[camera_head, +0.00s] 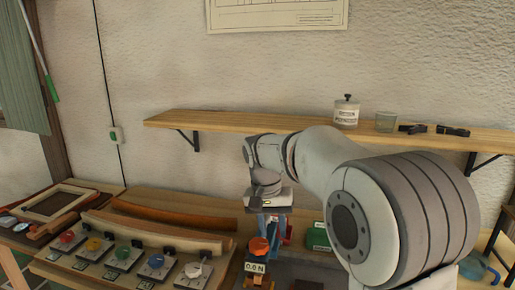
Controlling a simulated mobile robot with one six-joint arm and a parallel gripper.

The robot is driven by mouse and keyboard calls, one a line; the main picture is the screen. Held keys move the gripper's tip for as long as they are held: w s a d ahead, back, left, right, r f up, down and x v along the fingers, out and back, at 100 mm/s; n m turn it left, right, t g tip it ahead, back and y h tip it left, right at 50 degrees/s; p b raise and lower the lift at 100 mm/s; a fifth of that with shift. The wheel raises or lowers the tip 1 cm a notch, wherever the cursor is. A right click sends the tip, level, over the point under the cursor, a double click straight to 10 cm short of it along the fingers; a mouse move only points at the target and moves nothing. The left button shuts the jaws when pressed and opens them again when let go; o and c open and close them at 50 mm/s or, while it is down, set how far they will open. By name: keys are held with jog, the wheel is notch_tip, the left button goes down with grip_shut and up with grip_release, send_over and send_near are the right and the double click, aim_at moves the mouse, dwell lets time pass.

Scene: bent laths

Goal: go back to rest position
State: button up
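My arm reaches in from the right, and my gripper (275,232) points down at the middle of the view, over the bench. Its bluish fingers are small and partly covered, so I cannot tell whether they are open or shut or hold anything. An orange-topped device (258,246) with a small display stands just in front of the fingers and overlaps them in the picture. A pale bent lath (150,232) lies behind a row of coloured knobs. A darker, reddish curved lath (175,215) lies behind it.
The knob panel (130,262) fills the left bench, with a wooden frame (55,203) farther left. A green box (318,237) stands right of my gripper. A wall shelf (220,122) runs behind my arm, holding a lidded jar (346,112) and a glass (386,122).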

jog(key=s+d+f+n+t, duration=0.1)
jog(key=s+d, duration=0.4)
jog(key=s, duration=0.6)
jog(key=s+d+f+n+t+y, duration=0.1)
jog(key=s+d, duration=0.5)
jog(key=s, duration=0.6)
jog(key=shift+s+d+f+t+y, duration=0.15)
jog(key=shift+s+f+t+y, duration=0.15)
jog(key=shift+f+t, duration=0.45)
